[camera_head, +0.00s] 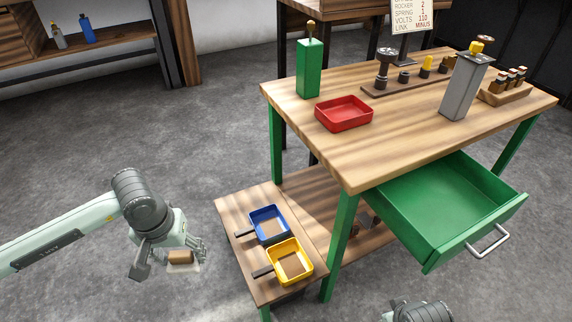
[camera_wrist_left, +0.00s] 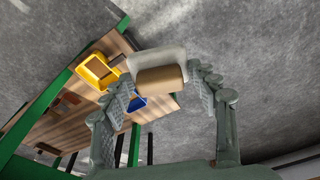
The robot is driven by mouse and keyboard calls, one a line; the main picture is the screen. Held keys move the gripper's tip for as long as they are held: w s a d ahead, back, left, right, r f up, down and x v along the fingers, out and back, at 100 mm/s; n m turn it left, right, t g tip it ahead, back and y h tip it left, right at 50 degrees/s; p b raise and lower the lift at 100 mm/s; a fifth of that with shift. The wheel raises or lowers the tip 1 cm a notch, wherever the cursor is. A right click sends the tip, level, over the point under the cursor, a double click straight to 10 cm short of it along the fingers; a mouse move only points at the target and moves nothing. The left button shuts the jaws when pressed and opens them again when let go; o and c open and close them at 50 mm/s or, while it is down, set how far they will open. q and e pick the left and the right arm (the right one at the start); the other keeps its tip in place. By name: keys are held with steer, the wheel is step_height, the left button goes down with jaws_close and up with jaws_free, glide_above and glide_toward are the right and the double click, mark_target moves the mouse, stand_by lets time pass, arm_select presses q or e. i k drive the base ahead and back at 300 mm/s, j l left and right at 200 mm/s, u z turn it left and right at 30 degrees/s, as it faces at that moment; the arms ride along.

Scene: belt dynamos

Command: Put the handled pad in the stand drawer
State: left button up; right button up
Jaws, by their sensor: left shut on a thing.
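The handled pad, a brown wooden block on a pale white base, is between the fingers of my left gripper (camera_head: 172,263). The pad (camera_head: 181,257) hangs over the bare floor at the left in the head view. In the left wrist view the pad (camera_wrist_left: 161,79) sits between the fingertips of the left gripper (camera_wrist_left: 164,90), which is shut on it. The green stand drawer (camera_head: 436,205) is pulled out at the right, with a silver handle. Its visible floor is empty. The left gripper is far left of it.
A low wooden step holds a blue tray (camera_head: 269,225) and a yellow tray (camera_head: 289,262), between the pad and the drawer. The bench top (camera_head: 390,140) carries a red tray (camera_head: 343,113), a green bottle-like block (camera_head: 310,70), a grey block (camera_head: 465,85) and small parts on racks.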

mark_target(431, 199)
steer(key=k+l+u, duration=0.1)
steer(key=l+u, duration=0.2)
steer(key=u, duration=0.2)
steer(key=k+l+u, duration=0.1)
steer(key=l+u, duration=0.2)
steer(key=u, duration=0.15)
steer(key=k+l+u, duration=0.1)
steer(key=u, duration=0.4)
steer(key=k+l+u, duration=0.1)
steer(key=u, duration=0.35)
steer(key=k+l+u, duration=0.15)
steer(key=u, duration=0.35)
steer(key=k+l+u, duration=0.25)
steer(key=k+u, duration=0.25)
steer(key=k, duration=0.2)
steer(key=k+z, duration=0.15)
steer(key=z, duration=0.3)
steer(key=k+z, duration=0.15)
steer(key=z, duration=0.3)
steer(key=k+l+z, duration=0.15)
steer(key=z, duration=0.3)
steer(key=k+z, duration=0.15)
steer(key=z, duration=0.25)
steer(key=k+l+z, duration=0.15)
steer(key=z, duration=0.25)
steer(key=k+l+z, duration=0.15)
steer(key=z, duration=0.2)
